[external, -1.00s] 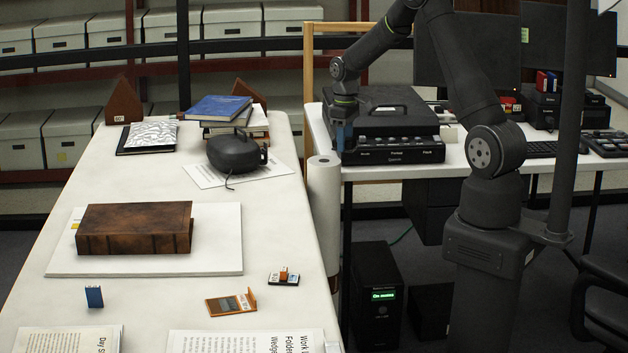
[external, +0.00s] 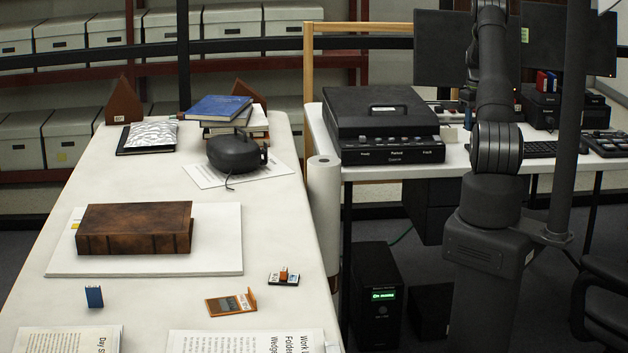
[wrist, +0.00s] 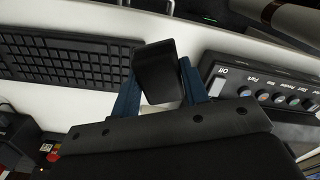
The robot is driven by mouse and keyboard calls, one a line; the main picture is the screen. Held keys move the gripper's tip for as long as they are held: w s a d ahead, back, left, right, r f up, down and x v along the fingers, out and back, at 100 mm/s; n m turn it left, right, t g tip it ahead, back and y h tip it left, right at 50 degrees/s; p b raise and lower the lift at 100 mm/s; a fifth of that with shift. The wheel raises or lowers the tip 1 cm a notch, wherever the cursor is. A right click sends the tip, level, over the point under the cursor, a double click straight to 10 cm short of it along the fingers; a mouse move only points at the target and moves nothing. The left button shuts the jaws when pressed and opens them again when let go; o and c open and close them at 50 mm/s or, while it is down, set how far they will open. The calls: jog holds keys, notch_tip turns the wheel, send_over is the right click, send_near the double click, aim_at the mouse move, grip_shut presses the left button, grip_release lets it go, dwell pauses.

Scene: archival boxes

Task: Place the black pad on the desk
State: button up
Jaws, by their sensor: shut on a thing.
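My gripper (wrist: 160,76) shows in the wrist view, its two blue fingers shut on a small black block-like thing, which I take to be the black pad (wrist: 158,62). The pad is held above the white desk (wrist: 215,38), between the keyboard and the control panel of the black machine. I cannot tell its exact height. In the external view the desk (external: 400,173) stands at the right. There my gripper and the pad are hidden behind my own arm.
The black machine (external: 385,125) with its knobs (wrist: 275,97) and the keyboard (wrist: 65,60) flank the held pad. Monitors (external: 444,48) stand behind. Bare white desk shows between keyboard and machine. A separate white table (external: 120,195) holds books and cards.

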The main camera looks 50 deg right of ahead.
jog(key=s+d, duration=0.3)
jog(key=s, duration=0.1)
send_over(456, 156)
jog(key=shift+m, duration=0.4)
jog(key=f, duration=0.7)
jog(key=shift+s+a, duration=0.2)
jog(key=shift+a, duration=0.05)
jog(key=shift+w+f, duration=0.1)
jog(key=shift+f, duration=1.9)
jog(key=shift+f, duration=0.2)
jog(key=o, duration=1)
jog(key=shift+c, duration=0.2)
jog(key=shift+r, duration=0.1)
